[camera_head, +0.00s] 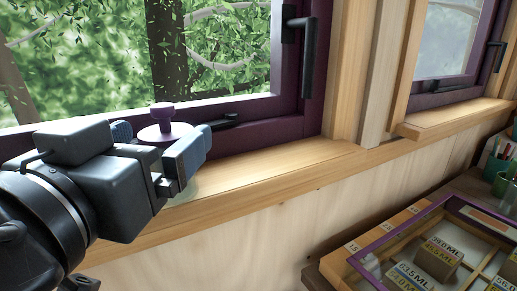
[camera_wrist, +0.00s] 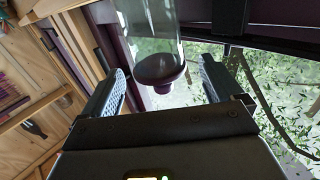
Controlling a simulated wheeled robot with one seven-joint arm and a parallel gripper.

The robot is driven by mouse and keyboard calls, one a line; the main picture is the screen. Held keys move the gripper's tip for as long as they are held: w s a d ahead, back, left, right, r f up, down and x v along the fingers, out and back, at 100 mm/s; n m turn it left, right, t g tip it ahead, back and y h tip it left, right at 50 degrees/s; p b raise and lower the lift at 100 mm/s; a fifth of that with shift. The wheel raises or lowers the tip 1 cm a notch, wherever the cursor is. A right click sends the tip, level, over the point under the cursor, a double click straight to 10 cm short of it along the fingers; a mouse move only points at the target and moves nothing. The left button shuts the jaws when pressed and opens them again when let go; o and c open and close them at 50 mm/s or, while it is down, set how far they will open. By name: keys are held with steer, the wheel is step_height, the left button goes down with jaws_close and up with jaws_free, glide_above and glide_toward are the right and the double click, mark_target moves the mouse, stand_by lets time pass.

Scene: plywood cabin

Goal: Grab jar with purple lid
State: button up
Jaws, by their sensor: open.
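The jar's purple lid (camera_head: 164,128), with a round knob on top, shows at the left of the head view, by the window. The clear glass body (camera_head: 187,188) is mostly hidden behind my gripper and seems to stand on the wooden sill. My gripper (camera_head: 157,141) is open, with one blue-grey finger on each side of the lid in the picture. In the wrist view the lid (camera_wrist: 160,72) and the glass body (camera_wrist: 151,24) appear between the open fingers, with gaps at both sides. I see no finger touching the jar.
The wooden window sill (camera_head: 270,168) runs along the wall. A purple window frame (camera_head: 300,125) with a black handle (camera_head: 310,58) stands close behind the jar. A display case (camera_head: 362,262) with small boxes is at lower right, near a green cup (camera_head: 497,168).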

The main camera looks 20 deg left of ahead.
steer(key=shift+w+a, duration=0.15)
steer(key=shift+w, duration=0.55)
steer(key=shift+w+a, duration=0.1)
steer(key=shift+w, duration=0.55)
steer(key=c, duration=1.2)
